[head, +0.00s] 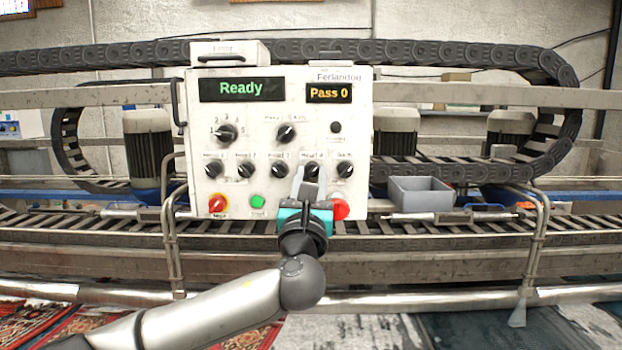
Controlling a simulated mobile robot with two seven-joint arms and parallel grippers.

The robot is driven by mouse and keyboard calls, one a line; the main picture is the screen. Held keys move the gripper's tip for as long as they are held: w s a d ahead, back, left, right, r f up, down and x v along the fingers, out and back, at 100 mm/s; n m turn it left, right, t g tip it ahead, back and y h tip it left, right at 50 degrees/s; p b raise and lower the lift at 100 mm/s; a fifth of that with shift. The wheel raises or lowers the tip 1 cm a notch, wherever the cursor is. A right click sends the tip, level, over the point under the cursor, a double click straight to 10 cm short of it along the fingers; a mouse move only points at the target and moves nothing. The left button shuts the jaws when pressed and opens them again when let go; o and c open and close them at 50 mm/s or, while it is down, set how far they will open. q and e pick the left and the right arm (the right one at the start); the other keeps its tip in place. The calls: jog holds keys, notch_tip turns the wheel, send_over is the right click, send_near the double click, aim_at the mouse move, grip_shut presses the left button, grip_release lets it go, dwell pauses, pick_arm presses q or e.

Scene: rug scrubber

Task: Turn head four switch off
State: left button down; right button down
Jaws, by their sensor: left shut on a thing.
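The white control panel (270,190) stands in front of me. Its lower row holds several black rotary knobs with small labels that are hard to read. The fourth knob from the left (311,169) is the head four switch by its position. My left gripper (311,178) reaches up from below and is shut on this knob, its fingers covering the lower part. The knob's exact pointer direction is hard to tell. My right gripper is not in view.
Neighbouring knobs sit close on both sides, the third (277,169) and the fifth (345,169). A grey bin (420,196) stands right of the panel. The display (241,88) reads "Ready".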

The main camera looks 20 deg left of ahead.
pick_arm(q)
jog(key=n+y+b, duration=0.1)
jog(key=n, duration=0.1)
jog(key=n+y+b, duration=0.1)
jog(key=n, duration=0.2)
jog(key=shift+d+f+g, duration=0.15)
jog(key=shift+d+g, duration=0.05)
jog(key=shift+g, duration=0.2)
jog(key=n+g+y, duration=0.1)
jog(key=n+y, duration=0.1)
jog(key=n, duration=0.1)
jog(key=n+g+y+b, duration=0.1)
jog(key=n, duration=0.2)
jog(key=shift+w+d+n+y, duration=0.1)
jog(key=shift+d+n+y, duration=0.05)
jog(key=shift+n+y, duration=0.2)
jog(key=n+g, duration=0.1)
jog(key=n, duration=0.1)
jog(key=n+y, duration=0.1)
jog(key=n, duration=0.1)
jog(key=shift+d+r+n+g+b, duration=0.1)
jog(key=shift+r+n+g+b, duration=0.1)
jog(key=shift+n+g+b, duration=0.2)
jog(key=shift+r+n+g+y+p, duration=0.15)
jog(key=shift+n+g, duration=0.4)
jog(key=shift+n, duration=0.75)
jog(key=shift+r+n+g+y+p, duration=0.15)
jog(key=shift+n+g, duration=0.4)
jog(key=shift+n, duration=0.7)
jog(key=shift+f, duration=0.1)
